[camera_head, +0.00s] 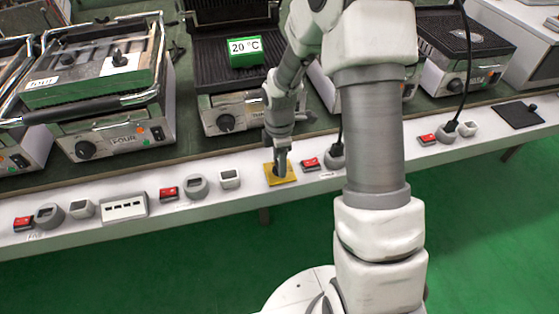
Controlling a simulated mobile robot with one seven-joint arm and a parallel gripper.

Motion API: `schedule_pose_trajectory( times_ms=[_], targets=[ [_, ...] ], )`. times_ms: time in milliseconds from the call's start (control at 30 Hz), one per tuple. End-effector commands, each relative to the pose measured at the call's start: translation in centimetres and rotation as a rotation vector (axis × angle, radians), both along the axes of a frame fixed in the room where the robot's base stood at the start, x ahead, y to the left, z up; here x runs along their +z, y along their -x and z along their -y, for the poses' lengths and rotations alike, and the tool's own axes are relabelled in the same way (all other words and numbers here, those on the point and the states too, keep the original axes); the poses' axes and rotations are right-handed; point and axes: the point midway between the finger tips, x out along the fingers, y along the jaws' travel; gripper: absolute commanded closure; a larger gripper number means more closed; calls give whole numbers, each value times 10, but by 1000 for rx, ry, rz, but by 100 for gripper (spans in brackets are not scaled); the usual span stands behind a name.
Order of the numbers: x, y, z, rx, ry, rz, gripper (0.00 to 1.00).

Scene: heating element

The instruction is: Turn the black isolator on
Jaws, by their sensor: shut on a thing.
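My gripper (281,172) points down onto a small yellow plate (292,178) on the front ledge of the bench, near the middle of the view. Its fingers are closed over the plate's centre, on what seems to be a knob there. The fingers hide that knob, so its angle cannot be told. A black plate (505,117) with a small dark knob on it, which looks like the black isolator, lies on the ledge at the far right. My gripper is well to the left of it and apart from it.
Red switches (310,163), grey round sockets (196,186) and a white socket strip (124,206) line the ledge. Contact grills stand behind, one bearing a green "20 °C" display (245,51). Black cables hang at the right. Green floor in front is clear.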

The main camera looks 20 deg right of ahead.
Motion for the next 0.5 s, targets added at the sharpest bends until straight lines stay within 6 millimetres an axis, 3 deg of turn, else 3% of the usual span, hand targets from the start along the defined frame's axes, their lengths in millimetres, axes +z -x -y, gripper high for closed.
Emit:
schedule_pose_trajectory(
  times_ms=[67, 500],
  targets=[
    [0, 0, 0, 0, 0, 0, 96],
    [2, 0, 0, -106, 0, 0, 96]
  ],
)
